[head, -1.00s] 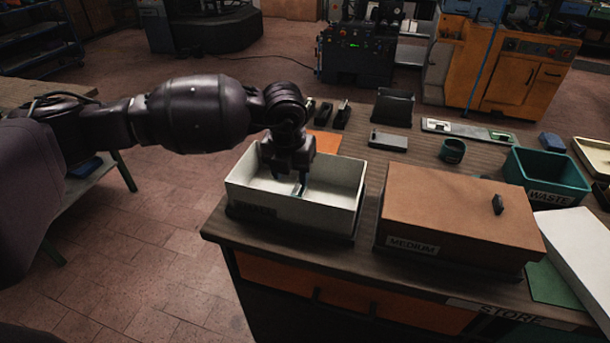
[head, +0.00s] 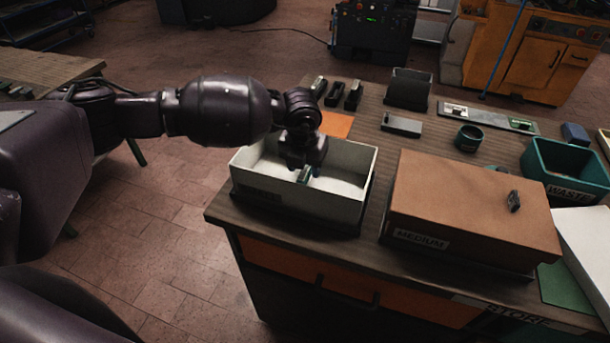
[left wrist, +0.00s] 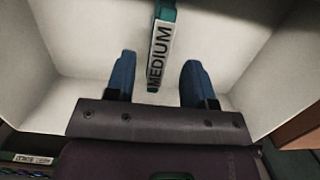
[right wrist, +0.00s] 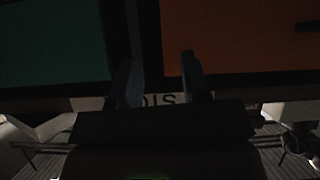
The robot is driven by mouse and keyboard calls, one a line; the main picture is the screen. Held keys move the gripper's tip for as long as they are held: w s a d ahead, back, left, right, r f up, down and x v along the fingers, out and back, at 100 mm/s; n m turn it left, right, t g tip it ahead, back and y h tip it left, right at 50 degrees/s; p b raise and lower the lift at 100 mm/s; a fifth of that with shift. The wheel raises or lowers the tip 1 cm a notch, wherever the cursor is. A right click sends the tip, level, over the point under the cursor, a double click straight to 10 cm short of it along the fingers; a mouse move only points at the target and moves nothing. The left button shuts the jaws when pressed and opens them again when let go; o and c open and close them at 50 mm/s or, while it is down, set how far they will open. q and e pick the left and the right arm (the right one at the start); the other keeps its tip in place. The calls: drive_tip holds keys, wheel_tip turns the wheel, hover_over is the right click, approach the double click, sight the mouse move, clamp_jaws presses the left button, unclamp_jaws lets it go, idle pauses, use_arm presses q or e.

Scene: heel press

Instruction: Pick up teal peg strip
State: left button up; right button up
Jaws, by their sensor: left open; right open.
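The teal peg strip (left wrist: 160,50) lies in the open pale box (head: 250,185), with a white label reading MEDIUM on it. In the left wrist view its near end sits between the blue fingers of my left gripper (left wrist: 158,78), with a gap on both sides. In the head view my left gripper (head: 306,172) is open and reaches down into the box, hiding most of the strip. My right gripper (right wrist: 160,72) is open and shows only in the dark right wrist view, with nothing visible between its fingers.
A brown lidded box (head: 470,205) labelled MEDIUM stands right of the pale box on the bench. A teal WASTE bin (head: 565,185), a round dark cup (head: 469,138) and a grey block (head: 401,125) stand farther back. The pale box walls surround my left gripper closely.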

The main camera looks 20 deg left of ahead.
sight(305, 170)
use_arm(q)
drive_tip(key=shift+w+a+f, duration=0.1)
drive_tip(key=shift+w+f, duration=0.1)
drive_tip(key=shift+f, duration=0.7)
drive_tip(key=shift+w+f, duration=0.15)
drive_tip(key=shift+f, duration=0.7)
clamp_jaws()
